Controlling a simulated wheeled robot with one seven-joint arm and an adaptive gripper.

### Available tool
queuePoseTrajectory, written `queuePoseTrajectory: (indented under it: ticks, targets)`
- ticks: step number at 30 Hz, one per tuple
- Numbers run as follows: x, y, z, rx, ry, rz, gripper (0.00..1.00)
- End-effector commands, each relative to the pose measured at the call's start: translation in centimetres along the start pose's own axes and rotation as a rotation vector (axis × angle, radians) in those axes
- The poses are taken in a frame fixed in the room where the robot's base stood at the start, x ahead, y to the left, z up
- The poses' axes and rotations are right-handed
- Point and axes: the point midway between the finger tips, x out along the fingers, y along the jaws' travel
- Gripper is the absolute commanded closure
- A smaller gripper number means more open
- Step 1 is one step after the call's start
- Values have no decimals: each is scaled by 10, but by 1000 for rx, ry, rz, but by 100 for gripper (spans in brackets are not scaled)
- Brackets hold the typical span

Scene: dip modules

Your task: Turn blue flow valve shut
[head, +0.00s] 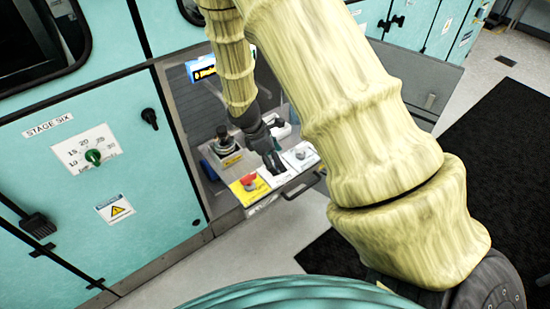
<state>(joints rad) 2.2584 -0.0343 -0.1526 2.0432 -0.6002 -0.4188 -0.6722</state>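My gripper (274,163) is small and dark in the head view, at the end of my arm in its cream, wrinkled sleeve. It points down over a small control panel (283,186) that juts from an open bay in the teal cabinet. Whether its fingers are apart or together is too small to tell. I cannot clearly pick out a blue flow valve. A small blue part (208,171) shows at the left edge of the bay, left of the panel and apart from my gripper. My arm hides part of the bay.
The panel carries a red button (249,181) on a yellow plate and a black knob (223,134) behind it. A green dial (93,157) sits on the teal cabinet (60,190) marked STAGE SIX. Grey floor lies in front.

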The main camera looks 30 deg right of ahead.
Motion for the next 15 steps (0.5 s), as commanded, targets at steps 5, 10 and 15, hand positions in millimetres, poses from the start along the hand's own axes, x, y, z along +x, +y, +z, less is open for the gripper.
queuePoseTrajectory:
  ticks: [5,10,15]
  targets:
    - [0,0,0,0,0,0,56]
    - [0,0,0,0,0,0,74]
    - [-1,0,0,9,0,-4,74]
